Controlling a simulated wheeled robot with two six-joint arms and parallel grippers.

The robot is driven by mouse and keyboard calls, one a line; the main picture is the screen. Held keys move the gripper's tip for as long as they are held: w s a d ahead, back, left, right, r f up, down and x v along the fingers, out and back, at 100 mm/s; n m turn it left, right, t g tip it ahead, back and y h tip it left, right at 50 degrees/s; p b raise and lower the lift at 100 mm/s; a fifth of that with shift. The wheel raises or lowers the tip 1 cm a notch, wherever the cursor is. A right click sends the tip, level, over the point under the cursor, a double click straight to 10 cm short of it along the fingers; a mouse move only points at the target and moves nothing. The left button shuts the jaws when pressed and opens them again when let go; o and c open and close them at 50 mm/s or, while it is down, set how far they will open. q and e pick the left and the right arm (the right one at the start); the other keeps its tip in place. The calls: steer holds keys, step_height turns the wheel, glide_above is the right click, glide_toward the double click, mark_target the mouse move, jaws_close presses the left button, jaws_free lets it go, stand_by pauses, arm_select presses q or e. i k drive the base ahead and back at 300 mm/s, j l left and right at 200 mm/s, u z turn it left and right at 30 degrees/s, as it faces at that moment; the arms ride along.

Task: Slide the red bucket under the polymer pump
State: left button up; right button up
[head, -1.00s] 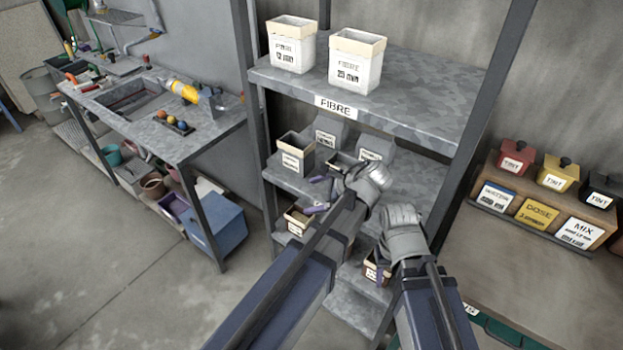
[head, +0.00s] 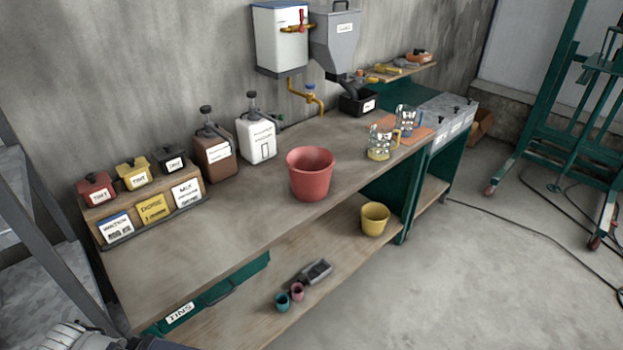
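The red bucket (head: 311,176) stands upright and open on the workbench, near its middle. Two pump-top jugs stand behind and left of it: a white one (head: 257,138) and a brown one (head: 214,156). The white jug's label is too small to read surely, so I cannot tell for certain which is the polymer pump. The bucket is apart from both, to the right and in front of the white jug. A grey part of what looks like my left gripper (head: 75,338) shows at the bottom left corner, far from the bucket; its fingers are not clear. My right gripper is out of view.
A tint rack (head: 145,205) stands left of the jugs. Glass jugs (head: 380,143) stand right of the bucket; a white tank (head: 280,38) and grey hopper (head: 335,45) hang behind. A yellow bucket (head: 375,219) is on the lower shelf. The bench front (head: 215,250) is clear.

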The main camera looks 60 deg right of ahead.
mark_target(310, 169)
steer(key=z, duration=1.6)
steer(key=j+z, duration=0.1)
steer(key=z, duration=0.25)
steer(key=i+j+z, duration=0.1)
steer(key=z, duration=0.3)
steer(key=i+j, duration=0.1)
steer(key=j, duration=0.4)
